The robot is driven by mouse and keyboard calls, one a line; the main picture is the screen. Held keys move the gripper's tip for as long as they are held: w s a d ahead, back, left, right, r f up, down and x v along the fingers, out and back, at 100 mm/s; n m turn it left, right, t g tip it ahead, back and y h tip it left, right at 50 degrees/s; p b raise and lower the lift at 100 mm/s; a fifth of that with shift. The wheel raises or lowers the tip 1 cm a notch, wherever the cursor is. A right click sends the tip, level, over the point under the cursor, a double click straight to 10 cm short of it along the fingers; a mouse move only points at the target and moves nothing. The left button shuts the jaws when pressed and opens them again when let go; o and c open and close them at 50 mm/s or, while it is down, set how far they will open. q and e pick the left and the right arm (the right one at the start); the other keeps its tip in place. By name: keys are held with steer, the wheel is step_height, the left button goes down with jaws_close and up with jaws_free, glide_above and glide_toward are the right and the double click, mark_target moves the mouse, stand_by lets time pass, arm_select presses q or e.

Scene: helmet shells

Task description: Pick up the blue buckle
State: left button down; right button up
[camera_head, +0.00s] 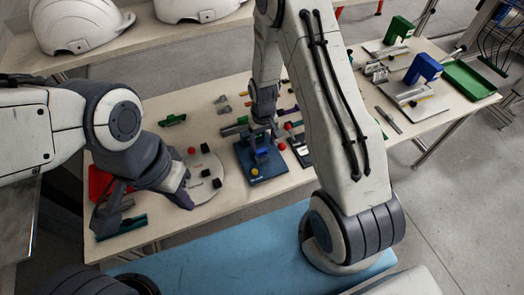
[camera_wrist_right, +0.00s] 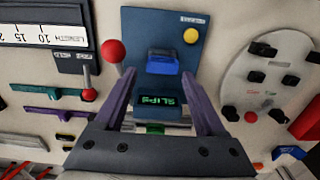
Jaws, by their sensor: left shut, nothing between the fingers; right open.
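A blue block-shaped piece, which looks like the blue buckle (camera_wrist_right: 163,63), sits on a dark blue board (camera_wrist_right: 140,30). The board (camera_head: 280,168) also shows in the head view, below my right gripper (camera_head: 262,138). In the right wrist view, my right gripper (camera_wrist_right: 163,84) is open, its purple fingers on either side of a "SLIP" display, with the blue piece just beyond the tips. Contact cannot be told. Another small blue part (camera_wrist_right: 290,152) lies at the lower right. My left gripper (camera_head: 182,192) is shut and empty, near the round pale plate.
A yellow button (camera_wrist_right: 191,36) is on the board and a red ball knob (camera_wrist_right: 113,51) stands beside it. The round plate (camera_wrist_right: 245,82) holds several black blocks. Green and purple bars (camera_wrist_right: 52,113) lie left. White helmet shells (camera_head: 78,25) stand on a back table.

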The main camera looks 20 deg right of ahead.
mark_target(262, 150)
steer(key=shift+a+f+p, duration=0.1)
steer(key=shift+f+p, duration=0.2)
steer(key=shift+f, duration=0.2)
step_height(262, 150, down, 4)
steer(key=shift+a+r+p, duration=0.1)
steer(key=shift+p, duration=0.8)
steer(key=shift+f, duration=0.35)
jaws_close()
steer(key=shift+r, duration=0.1)
